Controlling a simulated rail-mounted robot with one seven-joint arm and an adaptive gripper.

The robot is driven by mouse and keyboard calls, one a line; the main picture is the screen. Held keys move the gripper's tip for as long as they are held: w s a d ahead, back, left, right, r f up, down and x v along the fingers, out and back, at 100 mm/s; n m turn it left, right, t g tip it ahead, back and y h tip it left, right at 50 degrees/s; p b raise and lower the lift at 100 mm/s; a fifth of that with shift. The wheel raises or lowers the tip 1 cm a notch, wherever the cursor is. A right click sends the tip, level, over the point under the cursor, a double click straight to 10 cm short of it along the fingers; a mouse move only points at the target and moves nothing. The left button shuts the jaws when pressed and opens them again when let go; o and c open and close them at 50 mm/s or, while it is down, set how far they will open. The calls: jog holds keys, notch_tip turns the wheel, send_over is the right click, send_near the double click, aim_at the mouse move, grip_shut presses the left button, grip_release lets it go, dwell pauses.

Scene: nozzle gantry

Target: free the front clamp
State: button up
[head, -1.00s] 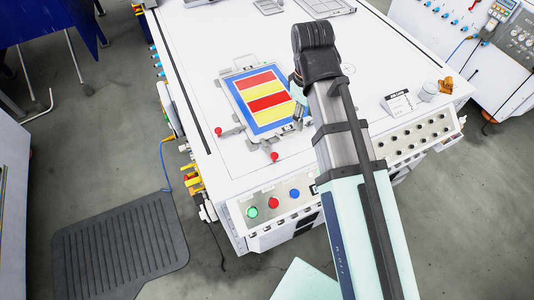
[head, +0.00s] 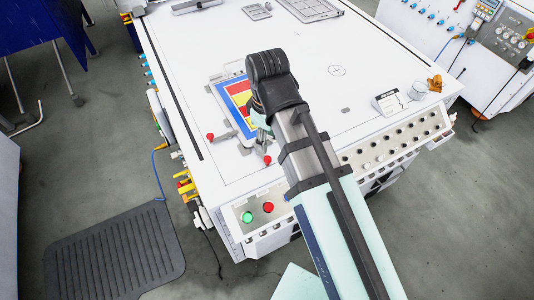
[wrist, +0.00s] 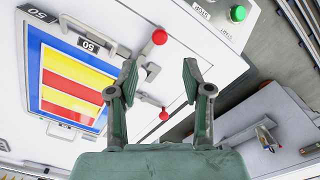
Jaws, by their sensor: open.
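A framed panel with a blue border and red and yellow bars (head: 228,92) lies on the white table, partly hidden by my arm; it fills the left of the wrist view (wrist: 68,88). Two clamps with red knobs sit along its near side. The nearer clamp's red knob (head: 267,160) shows at the upper middle of the wrist view (wrist: 159,37). The other clamp's red knob (head: 210,136) shows lower in the wrist view (wrist: 164,114). My gripper (wrist: 160,76) is open and empty, its fingertips apart above the clamp area. I see no contact with either knob.
The table's front panel holds a green button (head: 247,217), a red button (head: 268,207) and rows of black knobs. The table behind the arm is mostly clear.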

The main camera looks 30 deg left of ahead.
aim_at(267, 158)
jog(key=shift+f+p, duration=0.5)
jog(key=shift+f, duration=3.85)
jog(key=shift+c, duration=0.4)
grip_shut()
